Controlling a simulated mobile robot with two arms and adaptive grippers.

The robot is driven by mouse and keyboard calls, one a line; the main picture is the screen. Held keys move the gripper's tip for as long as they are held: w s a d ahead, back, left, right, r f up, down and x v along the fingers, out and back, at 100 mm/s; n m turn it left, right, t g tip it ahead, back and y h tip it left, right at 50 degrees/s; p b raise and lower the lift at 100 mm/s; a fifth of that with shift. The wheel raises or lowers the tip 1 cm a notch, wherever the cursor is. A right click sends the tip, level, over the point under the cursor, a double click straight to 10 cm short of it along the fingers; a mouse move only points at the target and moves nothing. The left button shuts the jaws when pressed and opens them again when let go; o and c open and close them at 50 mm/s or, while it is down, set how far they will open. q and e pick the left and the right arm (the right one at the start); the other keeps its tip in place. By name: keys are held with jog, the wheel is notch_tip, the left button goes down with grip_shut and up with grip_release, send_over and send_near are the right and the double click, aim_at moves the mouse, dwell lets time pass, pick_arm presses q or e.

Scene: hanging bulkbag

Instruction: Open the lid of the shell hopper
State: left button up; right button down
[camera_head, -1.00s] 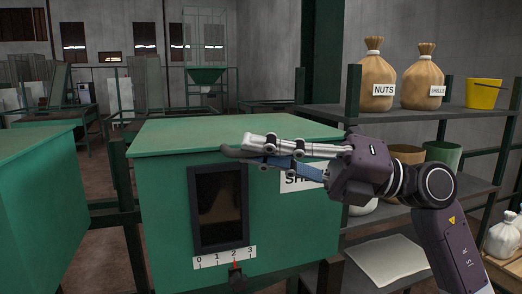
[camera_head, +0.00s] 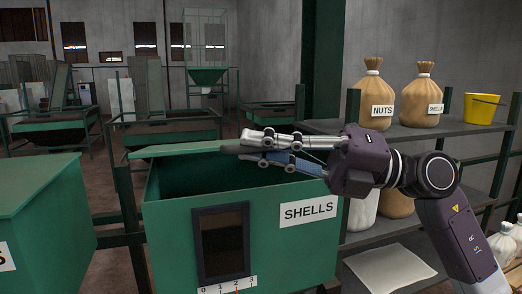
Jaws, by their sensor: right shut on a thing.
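The green shell hopper (camera_head: 270,240) stands in front of me, with a white SHELLS label (camera_head: 309,211) and a dark window (camera_head: 221,243) on its front. Its lid (camera_head: 178,150) is raised at the front edge, and the dark inside shows below it. My right gripper (camera_head: 240,152) comes in from the right and is shut on the lid's front edge; its fingers hide part of that edge. My left gripper is not in view.
Another green hopper (camera_head: 35,215) stands at the left, its lid down. At the right, a shelf (camera_head: 425,131) holds a NUTS sack (camera_head: 374,93), a SHELLS sack (camera_head: 421,88) and a yellow bucket (camera_head: 482,108). Green machines stand on the floor behind.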

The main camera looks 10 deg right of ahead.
jog(key=w+r+p, duration=0.3)
jog(key=r+p, duration=0.1)
jog(key=r, duration=0.2)
jog(key=w+a+r+p, duration=0.1)
jog(key=w+r+p, duration=0.1)
jog(key=r+p, duration=0.3)
jog(key=shift+w+r, duration=0.4)
jog(key=shift+r, duration=0.7)
